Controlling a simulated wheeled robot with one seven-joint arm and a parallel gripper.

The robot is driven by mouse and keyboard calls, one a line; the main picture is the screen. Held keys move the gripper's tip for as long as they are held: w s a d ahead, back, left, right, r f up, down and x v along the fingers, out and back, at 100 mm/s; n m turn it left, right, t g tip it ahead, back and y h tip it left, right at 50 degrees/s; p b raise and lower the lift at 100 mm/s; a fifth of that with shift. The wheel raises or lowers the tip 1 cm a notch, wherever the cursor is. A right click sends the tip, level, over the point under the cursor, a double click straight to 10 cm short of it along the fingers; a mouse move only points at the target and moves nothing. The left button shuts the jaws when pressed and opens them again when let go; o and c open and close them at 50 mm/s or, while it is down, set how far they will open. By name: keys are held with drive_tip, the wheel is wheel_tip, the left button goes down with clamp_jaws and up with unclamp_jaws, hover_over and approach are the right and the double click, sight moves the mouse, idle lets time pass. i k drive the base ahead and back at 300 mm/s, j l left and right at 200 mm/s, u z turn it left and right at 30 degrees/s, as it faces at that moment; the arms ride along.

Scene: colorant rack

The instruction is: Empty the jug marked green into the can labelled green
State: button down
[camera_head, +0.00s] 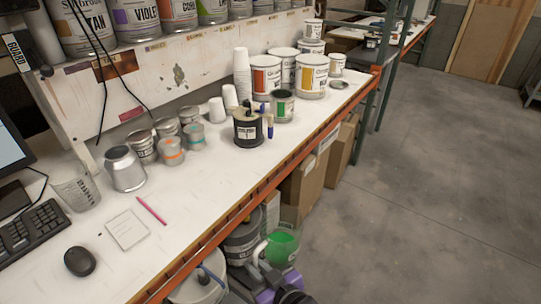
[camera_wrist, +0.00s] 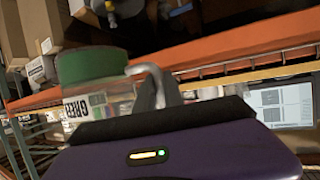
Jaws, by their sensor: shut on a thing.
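My gripper (camera_head: 262,264) is low at the bottom of the head view, in front of the bench's orange front edge and below the bench top. It is shut on the handle of a clear jug (camera_head: 283,248) with green contents. In the wrist view the jug (camera_wrist: 92,68) shows a green band, a pale handle and a partly hidden label with "GRE". My gripper's fingers (camera_wrist: 160,92) are at the handle. A grey can with a green label (camera_head: 283,108) stands on the bench, well above and apart from the jug; its top looks dark.
A black-bodied can (camera_head: 247,130) and a blue marker (camera_head: 270,127) stand beside the green-labelled can. Large white paint cans (camera_head: 311,77) stand behind it. The orange bench edge (camera_head: 236,212) lies between jug and bench top. The bench front middle is clear; open floor (camera_head: 430,170) lies right.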

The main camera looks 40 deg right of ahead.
sight(282, 100)
drive_tip(key=i+l, duration=0.15)
drive_tip(key=l, duration=0.6)
drive_tip(key=i+l, duration=0.15)
drive_tip(key=l, duration=0.6)
drive_tip(key=i+l, duration=0.15)
drive_tip(key=l, duration=0.6)
drive_tip(key=i+l, duration=0.15)
drive_tip(key=l, duration=0.55)
drive_tip(key=i+l+u, duration=0.1)
drive_tip(key=l, duration=0.65)
drive_tip(key=i+l, duration=0.2)
drive_tip(key=l, duration=0.55)
drive_tip(key=i+l, duration=0.1)
drive_tip(key=l, duration=0.65)
drive_tip(key=i+l, duration=0.15)
drive_tip(key=l, duration=0.6)
